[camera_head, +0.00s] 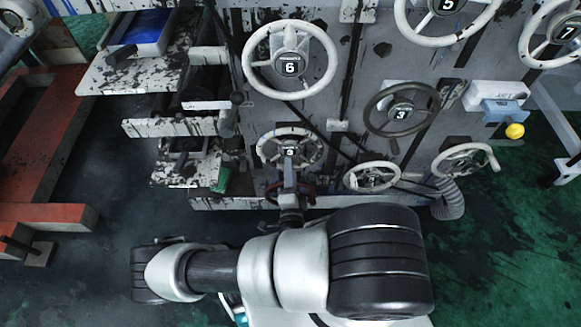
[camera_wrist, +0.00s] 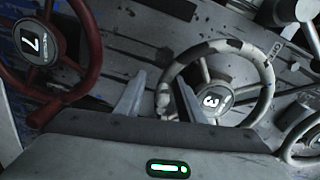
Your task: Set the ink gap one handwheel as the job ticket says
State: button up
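Several numbered handwheels stand on the machine face. In the head view my gripper (camera_head: 290,180) reaches up to a chipped white handwheel (camera_head: 264,146) whose number is hard to read. In the wrist view my gripper (camera_wrist: 160,98) is open, its two fingers apart, with the rim of a chipped white handwheel marked 3 (camera_wrist: 268,92) showing between them. I cannot tell whether they touch the rim. A red handwheel marked 7 (camera_wrist: 92,62) is at the left. I cannot tell which wheel is ink gap one. No job ticket is readable.
White wheel 6 (camera_head: 255,75), dark wheel 3 (camera_head: 433,120), wheel 5 (camera_head: 480,25) and wheel 7 (camera_head: 533,55) surround the arm's area. Two smaller white wheels (camera_head: 360,187) (camera_head: 465,175) sit low right. Ink-stained shelves (camera_head: 120,76) project at left. Green floor (camera_head: 520,250) is open at right.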

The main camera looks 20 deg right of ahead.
jog(key=shift+r, duration=0.15)
jog(key=shift+s+a, duration=0.15)
jog(key=shift+s, duration=0.2)
jog(key=p+v, duration=0.2)
jog(key=v, duration=1.4)
jog(key=shift+s, duration=0.3)
